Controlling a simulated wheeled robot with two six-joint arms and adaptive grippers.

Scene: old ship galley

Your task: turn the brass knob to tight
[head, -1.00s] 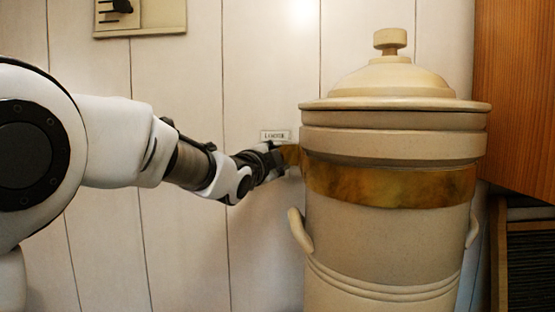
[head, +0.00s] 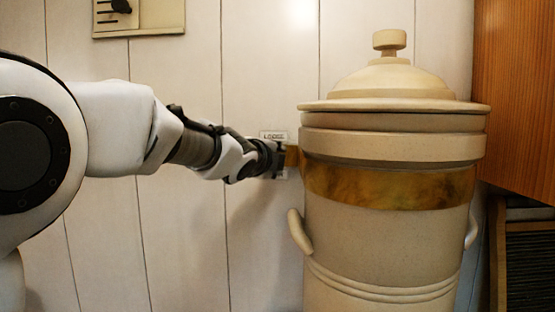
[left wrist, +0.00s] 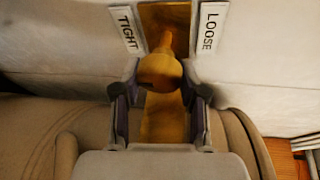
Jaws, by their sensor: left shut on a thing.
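The brass knob (left wrist: 160,72) shows in the left wrist view on a brass plate (left wrist: 166,15). Its narrow pointer end faces up the picture, roughly between the TIGHT label (left wrist: 127,28) on the left and the LOOSE label (left wrist: 210,29) on the right. My left gripper (left wrist: 159,100) is shut on the knob, one finger on each side. In the head view my left gripper (head: 280,158) is at the wall beside the big crock and hides the knob. The LOOSE label (head: 273,135) is above it there. My right gripper is not in view.
A large lidded stoneware crock (head: 385,245) with a brass band stands close to the right of my left gripper. A wooden cabinet (head: 520,90) is at far right. A wall panel with a lever (head: 140,18) is at upper left. The wall below my left arm is clear.

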